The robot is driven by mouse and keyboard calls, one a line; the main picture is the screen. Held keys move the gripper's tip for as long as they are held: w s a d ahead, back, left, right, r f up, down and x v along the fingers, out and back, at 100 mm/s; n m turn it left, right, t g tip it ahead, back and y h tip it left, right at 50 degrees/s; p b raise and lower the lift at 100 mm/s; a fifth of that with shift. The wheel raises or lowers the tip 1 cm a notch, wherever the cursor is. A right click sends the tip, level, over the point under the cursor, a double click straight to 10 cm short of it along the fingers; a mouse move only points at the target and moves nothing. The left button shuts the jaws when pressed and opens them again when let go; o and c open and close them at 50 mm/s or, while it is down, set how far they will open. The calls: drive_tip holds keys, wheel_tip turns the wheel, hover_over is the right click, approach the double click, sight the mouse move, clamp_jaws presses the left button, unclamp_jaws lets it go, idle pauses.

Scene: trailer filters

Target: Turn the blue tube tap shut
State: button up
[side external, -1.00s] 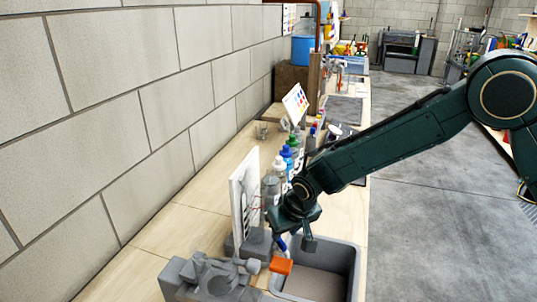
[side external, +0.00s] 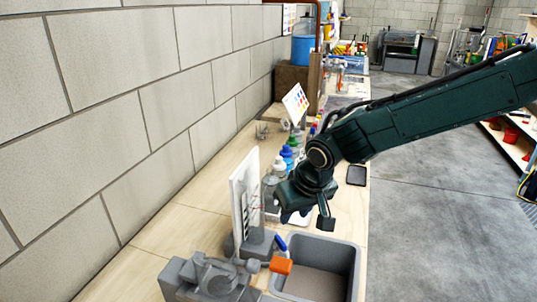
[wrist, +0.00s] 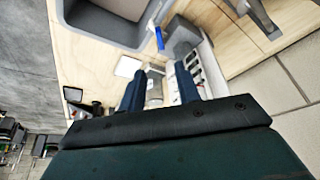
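The blue tap handle (side external: 281,243) is a short, tilted blue bar beside the upper left corner of the grey sink, at the foot of the white panel. It also shows in the wrist view (wrist: 159,38) as a small blue bar near the sink's corner, beyond my fingertips. My gripper (side external: 308,222) is above and beyond the handle, apart from it. In the wrist view my two dark blue fingers (wrist: 160,72) stand apart with nothing held between them. The tube joined to the handle is too small to make out.
A grey sink (side external: 355,262) lies at the bench's front edge. A white upright panel (side external: 243,200) and several bottles (side external: 287,155) stand nearby. The bench's left side is clear.

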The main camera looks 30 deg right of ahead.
sight(281, 240)
drive_tip(key=shift+c, duration=0.4)
drive_tip(key=shift+c, duration=1)
drive_tip(key=shift+w+f+t, duration=0.7)
drive_tip(key=shift+f+t, duration=0.3)
drive_tip(key=shift+t, duration=0.15)
drive_tip(key=shift+w+f+t, duration=0.65)
drive_tip(key=shift+f+t, duration=0.35)
drive_tip(key=shift+t, duration=0.15)
drive_tip(key=shift+f, duration=0.1)
drive_tip(key=f, duration=0.7)
drive_tip(key=shift+w+f, duration=0.3)
drive_tip(key=shift+w, duration=0.05)
drive_tip(key=shift+x, duration=0.95)
